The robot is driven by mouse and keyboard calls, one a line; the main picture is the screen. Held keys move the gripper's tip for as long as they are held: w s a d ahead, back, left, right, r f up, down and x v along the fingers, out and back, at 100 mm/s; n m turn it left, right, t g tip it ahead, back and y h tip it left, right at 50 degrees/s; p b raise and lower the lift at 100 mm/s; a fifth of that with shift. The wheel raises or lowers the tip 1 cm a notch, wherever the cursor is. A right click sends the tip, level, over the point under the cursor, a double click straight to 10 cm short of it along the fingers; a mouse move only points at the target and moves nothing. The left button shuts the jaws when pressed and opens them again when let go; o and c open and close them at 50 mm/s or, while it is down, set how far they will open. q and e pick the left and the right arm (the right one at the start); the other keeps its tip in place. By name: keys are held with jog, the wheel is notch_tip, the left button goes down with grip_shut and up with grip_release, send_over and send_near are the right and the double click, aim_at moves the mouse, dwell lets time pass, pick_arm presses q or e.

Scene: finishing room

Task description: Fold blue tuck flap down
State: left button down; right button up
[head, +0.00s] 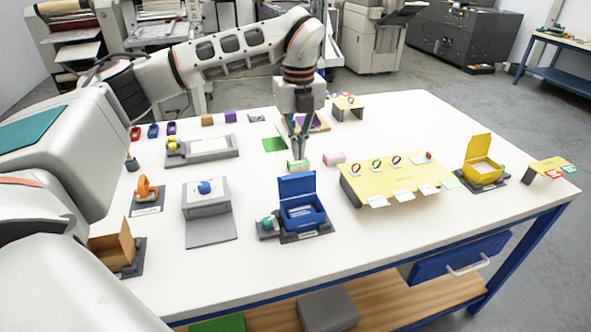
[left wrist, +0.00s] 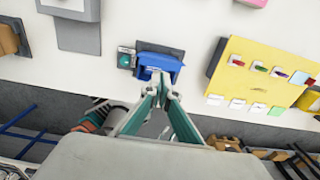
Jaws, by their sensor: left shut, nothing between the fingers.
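A blue box (head: 303,215) stands on a dark base near the front middle of the table. Its blue tuck flap (head: 297,187) stands raised at the back. The box also shows in the left wrist view (left wrist: 166,62), partly covered by my fingers. My left gripper (head: 299,155) points down, shut and empty. In the head view its tips show just above the flap; in the left wrist view (left wrist: 158,84) they overlap the lower edge of the box. I cannot tell the exact gap or whether they touch. My right gripper is not in view.
A teal knob (head: 268,224) sits beside the blue box. A yellow display board (head: 385,187) lies to the right, with a yellow open box (head: 484,172) beyond. A grey stand (head: 207,207) is at left.

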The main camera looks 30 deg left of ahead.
pick_arm(q)
jog(key=shift+r, duration=2.25)
